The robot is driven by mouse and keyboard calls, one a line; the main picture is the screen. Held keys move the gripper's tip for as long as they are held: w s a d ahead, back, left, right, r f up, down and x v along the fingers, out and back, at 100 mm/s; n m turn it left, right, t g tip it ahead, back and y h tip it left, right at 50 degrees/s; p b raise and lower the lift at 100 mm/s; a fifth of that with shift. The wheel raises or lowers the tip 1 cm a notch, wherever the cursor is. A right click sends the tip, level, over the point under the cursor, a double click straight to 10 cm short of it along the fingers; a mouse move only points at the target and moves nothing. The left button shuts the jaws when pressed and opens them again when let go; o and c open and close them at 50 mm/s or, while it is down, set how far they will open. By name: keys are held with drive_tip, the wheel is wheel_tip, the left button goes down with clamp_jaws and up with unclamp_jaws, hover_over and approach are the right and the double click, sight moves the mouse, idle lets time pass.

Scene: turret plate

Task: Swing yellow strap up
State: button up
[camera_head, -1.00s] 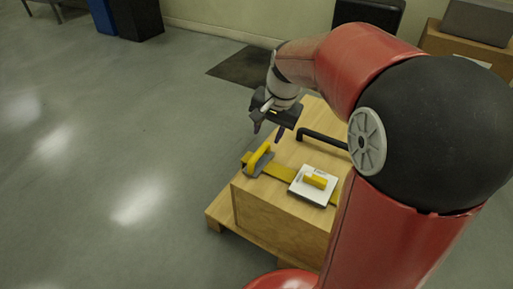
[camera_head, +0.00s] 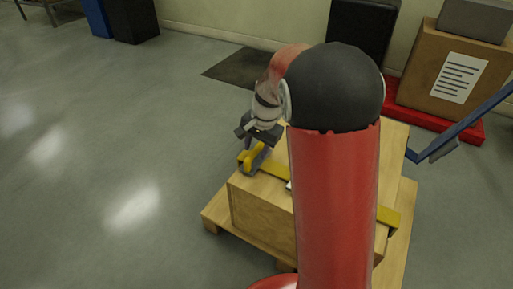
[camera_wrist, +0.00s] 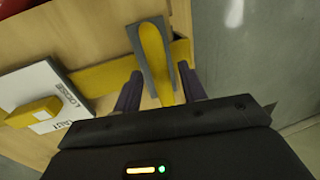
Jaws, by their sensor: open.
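A yellow strap (camera_head: 388,215) runs flat across the top of a wooden box (camera_head: 262,212); my arm hides its middle. It also shows in the wrist view (camera_wrist: 103,76). At its left end a yellow lever handle (camera_head: 253,157) stands on a grey base. My gripper (camera_head: 258,145) is open at this handle. In the wrist view my gripper's fingers (camera_wrist: 160,88) are on either side of the yellow handle (camera_wrist: 154,48), with gaps visible. A white labelled plate (camera_wrist: 50,88) with a yellow block (camera_wrist: 33,112) lies over the strap; my arm mostly hides it in the head view.
The box stands on a wooden pallet (camera_head: 216,213). A blue bar (camera_head: 462,128) reaches in from the right. A cardboard box (camera_head: 425,80) on a red base and a black box (camera_head: 362,28) stand behind. The floor at left is clear.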

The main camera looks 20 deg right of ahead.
clamp_jaws()
idle(0.3)
